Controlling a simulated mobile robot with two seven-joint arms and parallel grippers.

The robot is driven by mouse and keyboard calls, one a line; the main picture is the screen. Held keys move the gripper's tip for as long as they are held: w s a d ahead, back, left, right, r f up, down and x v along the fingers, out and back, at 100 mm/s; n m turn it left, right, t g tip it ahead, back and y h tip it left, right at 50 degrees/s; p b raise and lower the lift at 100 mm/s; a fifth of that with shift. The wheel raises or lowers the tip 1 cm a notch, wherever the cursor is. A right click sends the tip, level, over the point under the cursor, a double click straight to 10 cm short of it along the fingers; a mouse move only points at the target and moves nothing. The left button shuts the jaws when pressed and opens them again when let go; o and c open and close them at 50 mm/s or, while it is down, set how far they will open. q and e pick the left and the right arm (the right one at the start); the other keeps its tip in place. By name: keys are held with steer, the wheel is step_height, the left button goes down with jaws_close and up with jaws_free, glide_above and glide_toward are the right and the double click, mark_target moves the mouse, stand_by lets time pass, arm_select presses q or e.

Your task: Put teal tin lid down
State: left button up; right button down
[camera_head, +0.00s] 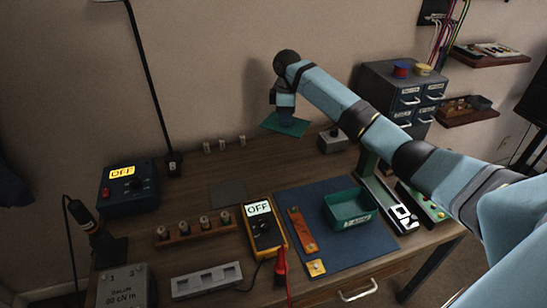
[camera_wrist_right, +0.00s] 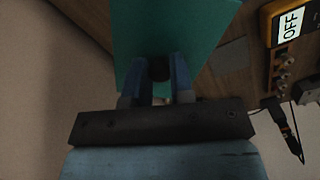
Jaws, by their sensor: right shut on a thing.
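The teal tin lid (camera_head: 272,122) is a flat teal plate, held at the back of the bench, close to the wall. My right gripper (camera_head: 287,115) reaches down to it from above and is shut on it. In the right wrist view, the fingers of my right gripper (camera_wrist_right: 158,82) close on a dark round knob on the teal lid (camera_wrist_right: 180,25). I cannot tell whether the lid touches the bench. An open teal tin (camera_head: 349,222) stands on the blue mat (camera_head: 335,262). My left gripper is not in view.
A yellow multimeter (camera_head: 265,236) reading OFF stands left of the mat. A dark box (camera_head: 128,199) with an OFF display, a spool rack (camera_head: 190,236) and a grey slotted block (camera_head: 207,280) are farther left. A dark drawer cabinet (camera_head: 380,90) stands behind right. Bare wood shows at the back left.

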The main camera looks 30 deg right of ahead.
glide_above(284, 162)
step_height(284, 162, down, 10)
steer(key=shift+s+a+f+b, duration=0.1)
steer(key=shift+s+b, duration=0.05)
steer(key=shift+b, duration=0.2)
steer(key=shift+f, duration=2.45)
steer(key=shift+f, duration=0.15)
steer(key=c, duration=1)
jaws_free()
